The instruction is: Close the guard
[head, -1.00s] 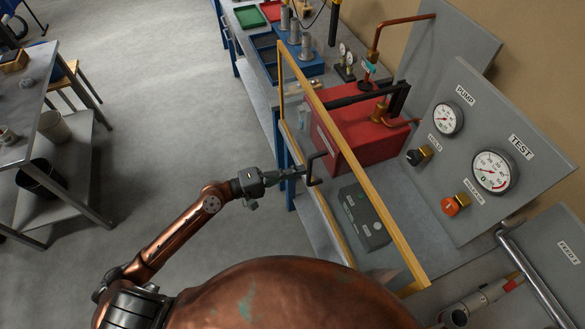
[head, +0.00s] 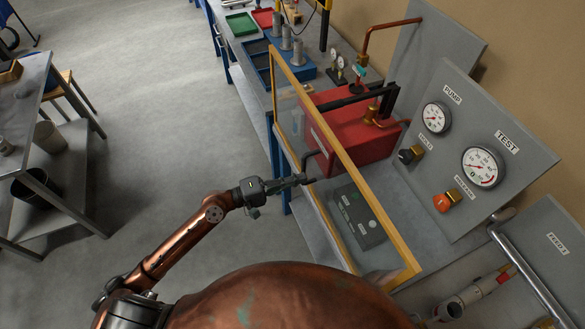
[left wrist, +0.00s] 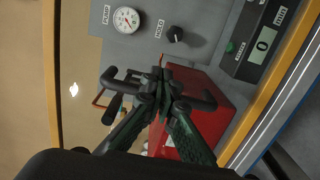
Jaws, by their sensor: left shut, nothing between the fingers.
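The guard (head: 349,170) is a clear panel in a yellow frame, tilted along the front of the bench before the red pump box (head: 350,130). Its yellow frame also shows in the left wrist view (left wrist: 275,90). A black handle (head: 308,160) is on the guard, and it spans behind my fingers in the left wrist view (left wrist: 205,100). My left gripper (head: 301,179) is shut with nothing between its fingers; its tips are at the handle's lower end. In the left wrist view the closed fingers (left wrist: 165,85) overlap the handle; I cannot tell whether they touch. My right gripper is not in view.
A grey panel with PUMP (head: 436,117) and TEST (head: 482,167) gauges stands behind the bench. A grey box (head: 358,218) lies behind the guard. A steel rail (head: 530,275) is at right. Open floor (head: 150,130) lies left of the bench.

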